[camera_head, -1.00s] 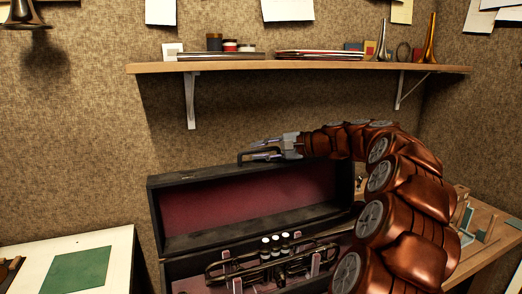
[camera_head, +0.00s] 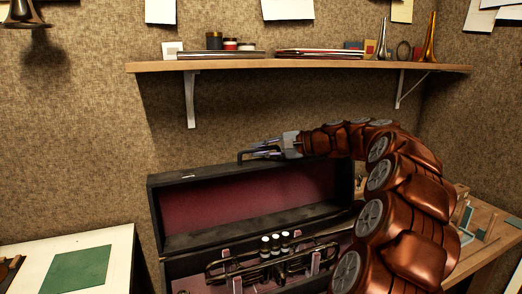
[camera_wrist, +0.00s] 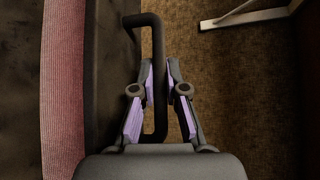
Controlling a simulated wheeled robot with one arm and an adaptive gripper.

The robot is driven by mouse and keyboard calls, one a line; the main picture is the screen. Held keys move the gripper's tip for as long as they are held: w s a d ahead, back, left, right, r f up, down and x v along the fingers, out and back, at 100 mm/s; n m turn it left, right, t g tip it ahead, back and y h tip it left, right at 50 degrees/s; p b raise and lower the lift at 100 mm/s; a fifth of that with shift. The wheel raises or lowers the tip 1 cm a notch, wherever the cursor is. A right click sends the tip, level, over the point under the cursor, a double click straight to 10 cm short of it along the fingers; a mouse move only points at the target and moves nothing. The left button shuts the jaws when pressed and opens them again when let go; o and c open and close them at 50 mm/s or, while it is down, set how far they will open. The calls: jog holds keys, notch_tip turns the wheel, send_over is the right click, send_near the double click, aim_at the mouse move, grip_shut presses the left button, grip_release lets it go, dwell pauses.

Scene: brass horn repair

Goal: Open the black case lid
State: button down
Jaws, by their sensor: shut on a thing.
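The black case (camera_head: 170,262) stands open in the head view. Its lid (camera_head: 235,200) is raised nearly upright, with the dark red lining facing me. A brass instrument (camera_head: 285,262) with several valves lies inside the case. The black handle (camera_head: 240,156) is at the lid's top edge. In the wrist view the handle (camera_wrist: 160,117) passes between the two fingers. My gripper (camera_wrist: 160,85) is shut on this handle. The lid's lining (camera_wrist: 62,90) shows at the left in the wrist view.
A wooden shelf (camera_head: 300,67) with jars, papers and horn parts is on the wall above my gripper. A white table (camera_head: 115,255) with a green mat (camera_head: 80,270) is at the left. A wooden bench (camera_head: 490,235) with small items is at the right.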

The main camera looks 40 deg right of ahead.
jog(key=shift+s+a+f+b, duration=0.15)
jog(key=shift+s+b, duration=0.15)
jog(key=shift+b, duration=0.25)
jog(key=s+b, duration=0.2)
jog(key=s+r+n+t+b, duration=0.1)
jog(key=shift+a+b, duration=0.35)
jog(key=shift+a, duration=0.05)
jog(key=shift+s+a+r+n+t+y+b, duration=0.1)
jog(key=shift+s+r+n+t+y+b, duration=0.05)
jog(key=shift+s+b, duration=0.15)
jog(key=shift+s+a+r+n+t+y+b, duration=0.1)
jog(key=shift+s+n+t+y+b, duration=0.1)
jog(key=shift+s, duration=0.2)
jog(key=c, duration=1.5)
grip_release()
jog(key=shift+d, duration=0.1)
jog(key=shift+o, duration=0.2)
jog(key=v, duration=1.2)
